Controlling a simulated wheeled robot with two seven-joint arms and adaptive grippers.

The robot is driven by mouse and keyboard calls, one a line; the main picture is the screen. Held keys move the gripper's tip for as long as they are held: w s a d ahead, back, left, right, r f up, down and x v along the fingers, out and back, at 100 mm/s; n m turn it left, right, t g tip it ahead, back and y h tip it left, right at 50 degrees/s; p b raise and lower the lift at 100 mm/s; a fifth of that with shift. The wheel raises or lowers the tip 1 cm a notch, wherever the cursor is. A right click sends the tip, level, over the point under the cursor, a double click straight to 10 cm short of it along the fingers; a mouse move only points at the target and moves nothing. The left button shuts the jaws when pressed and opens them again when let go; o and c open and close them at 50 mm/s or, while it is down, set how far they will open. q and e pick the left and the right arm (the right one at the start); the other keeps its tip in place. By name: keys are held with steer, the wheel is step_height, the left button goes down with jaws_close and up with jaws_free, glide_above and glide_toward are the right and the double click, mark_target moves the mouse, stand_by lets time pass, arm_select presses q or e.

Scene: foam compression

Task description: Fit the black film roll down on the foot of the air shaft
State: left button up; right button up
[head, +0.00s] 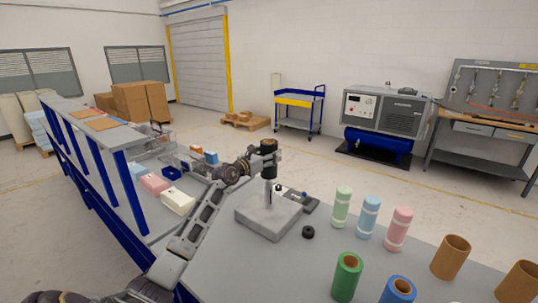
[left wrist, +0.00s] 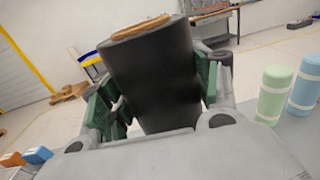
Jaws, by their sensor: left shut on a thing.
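My left gripper (head: 265,157) is shut on the black film roll (head: 268,166), which has a brown core showing at its top. The roll is held upright in the head view, over the grey machine base (head: 256,218). The air shaft (head: 269,189) stands up from that base, and its lower part shows below the roll. The roll's lower end is above the base; whether the shaft is inside its core is hidden. In the left wrist view the black roll (left wrist: 155,75) sits between the green-padded fingers, tilted in the picture. My right gripper is not in view.
A small black ring (head: 308,232) lies right of the base. Green (head: 342,207), blue (head: 369,217) and pink (head: 398,229) foam rolls stand beyond it. Green (head: 347,277) and blue (head: 398,291) film rolls and brown cores (head: 451,257) stand nearer. A small control box (head: 297,196) is behind the base.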

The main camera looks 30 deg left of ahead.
mark_target(269, 178)
arm_select(q)
steer(key=shift+f+b, duration=0.3)
steer(key=shift+f, duration=0.2)
steer(key=shift+f+b, duration=0.6)
steer(key=shift+f, duration=0.35)
steer(key=shift+f+b, duration=0.35)
steer(key=shift+f, duration=0.25)
stand_by(0.8)
steer(key=shift+f+b, duration=0.6)
steer(key=shift+f, duration=0.4)
steer(key=shift+f+b, duration=0.45)
steer(key=shift+f, duration=0.3)
stand_by(0.7)
steer(key=shift+f+b, duration=1.2)
steer(key=shift+f, duration=0.75)
stand_by(0.7)
